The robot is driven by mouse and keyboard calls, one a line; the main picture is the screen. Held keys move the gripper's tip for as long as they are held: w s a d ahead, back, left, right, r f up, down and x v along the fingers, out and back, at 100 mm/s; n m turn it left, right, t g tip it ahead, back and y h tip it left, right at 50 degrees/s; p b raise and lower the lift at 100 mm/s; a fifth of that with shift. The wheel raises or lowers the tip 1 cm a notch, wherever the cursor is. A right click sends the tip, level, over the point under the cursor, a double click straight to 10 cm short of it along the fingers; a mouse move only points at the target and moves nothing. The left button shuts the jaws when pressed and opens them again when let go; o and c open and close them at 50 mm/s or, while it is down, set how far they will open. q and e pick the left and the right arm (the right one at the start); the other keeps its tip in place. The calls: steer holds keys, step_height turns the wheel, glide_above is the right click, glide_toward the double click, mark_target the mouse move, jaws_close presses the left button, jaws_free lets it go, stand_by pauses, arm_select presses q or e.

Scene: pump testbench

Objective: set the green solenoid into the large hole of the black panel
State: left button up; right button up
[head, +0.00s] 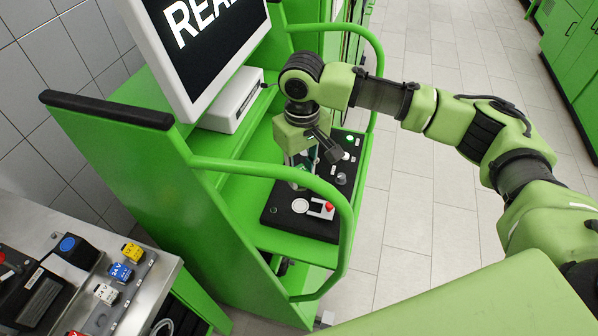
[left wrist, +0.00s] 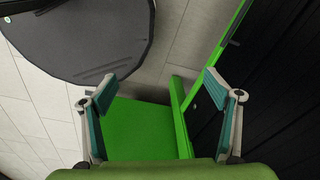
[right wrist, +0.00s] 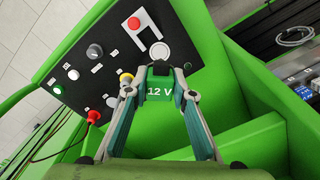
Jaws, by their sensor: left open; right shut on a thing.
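My right gripper (right wrist: 158,72) is shut on the green solenoid (right wrist: 160,91), a green block marked "12 V", in the right wrist view. Part of the block is hidden behind the fingers. The black panel (right wrist: 118,52) lies beyond it, and the solenoid appears beside the panel's lower right edge in this view. A pale round spot (right wrist: 160,51) is on the panel near the gripper; I cannot tell whether it is the large hole. In the head view the right gripper hangs over the black panel (head: 277,214). My left gripper (left wrist: 166,88) is open and empty.
The panel carries a red button (right wrist: 140,24), a silver knob (right wrist: 94,51) and a red plug with cable (right wrist: 93,116). A green rail (head: 265,168) curves around the bench front. A monitor (head: 200,40) stands behind. Coloured blocks (head: 121,271) sit on the steel table at left.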

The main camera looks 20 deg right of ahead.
mark_target(302, 189)
steer(key=shift+s+d+f+b, duration=0.1)
steer(key=shift+f+b, duration=0.45)
steer(key=shift+s+d+f+b, duration=0.1)
steer(key=shift+f+b, duration=0.4)
steer(key=shift+b, duration=0.05)
steer(key=f+b, duration=0.2)
steer(key=b, duration=0.1)
steer(key=shift+w+a+f, duration=0.2)
steer(key=shift+f, duration=0.2)
steer(key=shift+f+b, duration=0.35)
steer(key=shift+b, duration=0.2)
steer(key=shift+s+f, duration=0.1)
steer(key=shift+f, duration=0.8)
arm_select(q)
step_height(302, 189, down, 6)
steer(key=d, duration=0.1)
steer(key=shift+s+d+f, duration=0.15)
steer(key=shift+s+d, duration=0.15)
steer(key=shift+s, duration=0.1)
steer(key=shift+s+a+r+p, duration=0.1)
steer(key=shift+a+r+p, duration=0.1)
steer(key=shift+r+p, duration=0.6)
